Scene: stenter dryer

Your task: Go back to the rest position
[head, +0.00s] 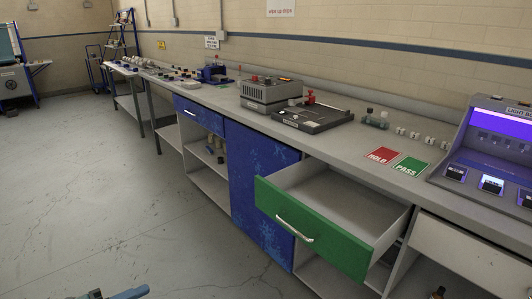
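No gripper of mine can be made out in the head view. A blue and dark part (128,293) shows at the bottom edge, left of centre, cut off by the frame; I cannot tell what it belongs to. The green drawer (318,235) of the long bench stands pulled out, its silver handle (294,229) towards the aisle. The visible inside of the drawer (345,195) looks empty.
The grey bench (345,147) runs along the wall with a grey instrument (270,93), a dark tray device (312,116), red HOLD (383,155) and green PASS (410,165) cards, and a light box (492,150). The floor (110,190) left of it is clear.

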